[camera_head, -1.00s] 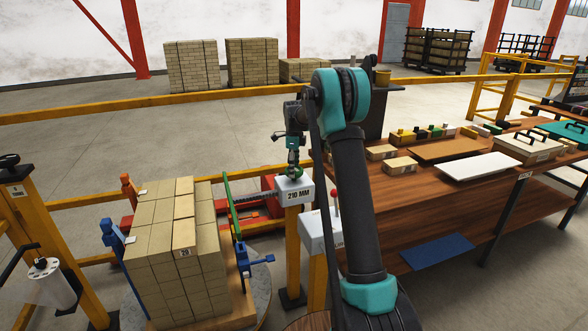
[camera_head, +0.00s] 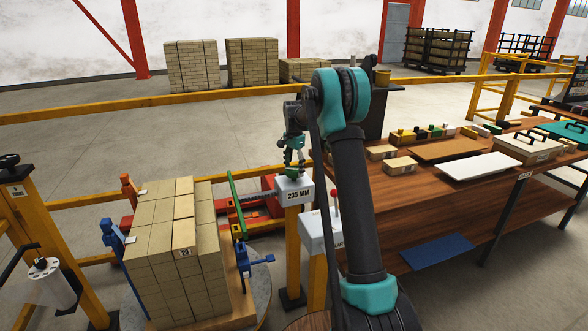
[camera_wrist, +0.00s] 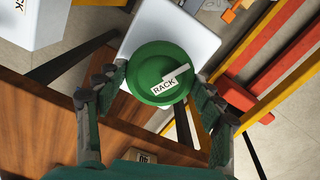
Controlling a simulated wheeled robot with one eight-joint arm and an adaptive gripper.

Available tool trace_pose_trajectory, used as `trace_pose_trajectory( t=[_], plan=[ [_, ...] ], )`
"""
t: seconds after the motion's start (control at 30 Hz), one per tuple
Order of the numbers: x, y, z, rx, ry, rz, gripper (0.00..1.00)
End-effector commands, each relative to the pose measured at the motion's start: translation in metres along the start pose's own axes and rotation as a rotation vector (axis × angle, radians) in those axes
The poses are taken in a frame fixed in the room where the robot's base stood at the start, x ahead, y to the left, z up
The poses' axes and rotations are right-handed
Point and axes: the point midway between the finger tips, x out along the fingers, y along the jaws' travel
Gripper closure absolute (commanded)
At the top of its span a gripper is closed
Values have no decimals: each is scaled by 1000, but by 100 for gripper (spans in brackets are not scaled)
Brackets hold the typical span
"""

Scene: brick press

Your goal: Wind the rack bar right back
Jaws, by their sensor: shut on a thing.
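My gripper (camera_head: 294,168) is above the grey readout box, which now reads 235 MM (camera_head: 294,191). In the wrist view my gripper's fingers (camera_wrist: 155,88) are on either side of a round green knob marked RACK (camera_wrist: 150,66) and shut on it. The knob sits on top of the box. The dark toothed rack bar (camera_head: 258,199) runs left from the box to an upright green plate (camera_head: 235,203). The plate stands at the right side of the brick stack (camera_head: 160,228), and a short gap seems to lie between them.
A second grey box with a red-tipped lever (camera_head: 335,206) stands just right of the readout box. A blue clamp (camera_head: 243,262) is at the stack's right side. The wooden bench (camera_head: 440,206) lies to the right, and a yellow rail (camera_head: 150,105) runs behind.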

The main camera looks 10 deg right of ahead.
Motion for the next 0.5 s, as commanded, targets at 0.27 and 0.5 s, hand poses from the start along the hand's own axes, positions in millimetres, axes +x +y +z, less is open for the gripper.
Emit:
trace_pose_trajectory(
  t=[0.27,0.5],
  plan=[
    [0,0,0,-262,1,-1,61],
    [0,0,0,-490,1,-1,61]
  ],
)
